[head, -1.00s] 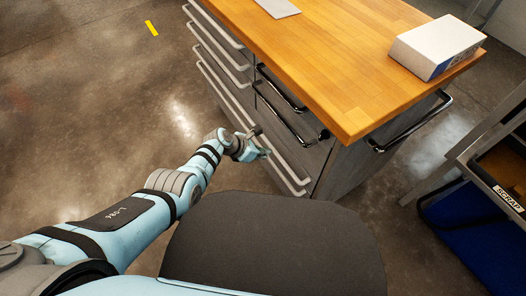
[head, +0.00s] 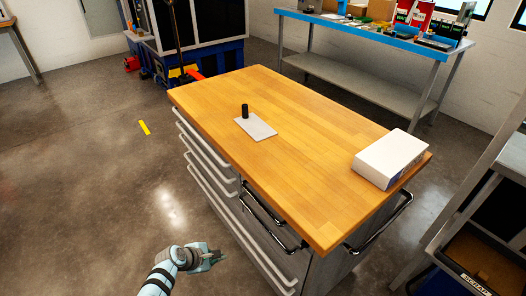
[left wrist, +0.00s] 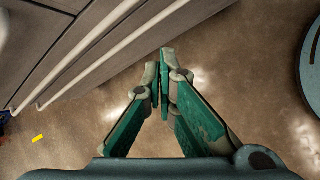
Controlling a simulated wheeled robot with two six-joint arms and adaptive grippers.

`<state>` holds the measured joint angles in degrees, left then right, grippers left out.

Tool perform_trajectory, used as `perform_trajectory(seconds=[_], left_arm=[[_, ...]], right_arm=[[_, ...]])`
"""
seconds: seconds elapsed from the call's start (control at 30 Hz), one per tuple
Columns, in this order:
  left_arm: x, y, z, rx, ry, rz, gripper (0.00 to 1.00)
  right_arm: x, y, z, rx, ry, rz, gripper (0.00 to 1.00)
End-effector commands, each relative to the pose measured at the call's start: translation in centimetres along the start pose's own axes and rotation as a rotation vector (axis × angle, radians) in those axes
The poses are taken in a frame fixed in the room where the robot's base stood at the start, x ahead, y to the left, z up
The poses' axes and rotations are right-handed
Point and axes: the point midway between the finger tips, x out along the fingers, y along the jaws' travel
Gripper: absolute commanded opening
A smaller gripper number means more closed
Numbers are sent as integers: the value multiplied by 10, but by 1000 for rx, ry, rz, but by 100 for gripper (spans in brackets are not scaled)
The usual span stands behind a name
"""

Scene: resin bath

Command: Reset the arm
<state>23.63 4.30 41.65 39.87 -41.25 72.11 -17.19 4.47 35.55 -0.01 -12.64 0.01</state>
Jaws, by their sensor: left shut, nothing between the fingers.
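My left gripper (head: 212,257) is low beside the drawer side of the wood-topped cabinet, below the level of its top. In the left wrist view its two green fingers (left wrist: 160,85) meet at the tips, shut with nothing between them. The cabinet drawers (left wrist: 75,50) with their long pale handles are at the upper left of that view, apart from the fingers. My right gripper is not in view.
The wooden top (head: 290,120) holds a grey plate (head: 262,129) with a black cylinder (head: 245,111) at its edge, and a white box (head: 390,158). A scrap bin (head: 480,262) stands at the right. A blue-edged bench (head: 360,30) is behind.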

Motion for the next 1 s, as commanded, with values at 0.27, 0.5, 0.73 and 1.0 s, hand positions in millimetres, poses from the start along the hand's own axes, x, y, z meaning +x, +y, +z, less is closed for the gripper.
perform_trajectory(seconds=[0.27, 0.5, 0.73, 1.0], left_arm=[[-66, -224, -129, 1634, 268, -419, 0], [-147, -391, -145, 1729, 89, -668, 0], [-160, -413, -146, 1717, 64, -696, 0], [-160, -413, -146, 1717, 64, -696, 0]], right_arm=[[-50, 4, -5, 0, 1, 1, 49], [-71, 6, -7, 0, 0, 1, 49], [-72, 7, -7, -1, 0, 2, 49], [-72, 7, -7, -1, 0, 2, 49]])
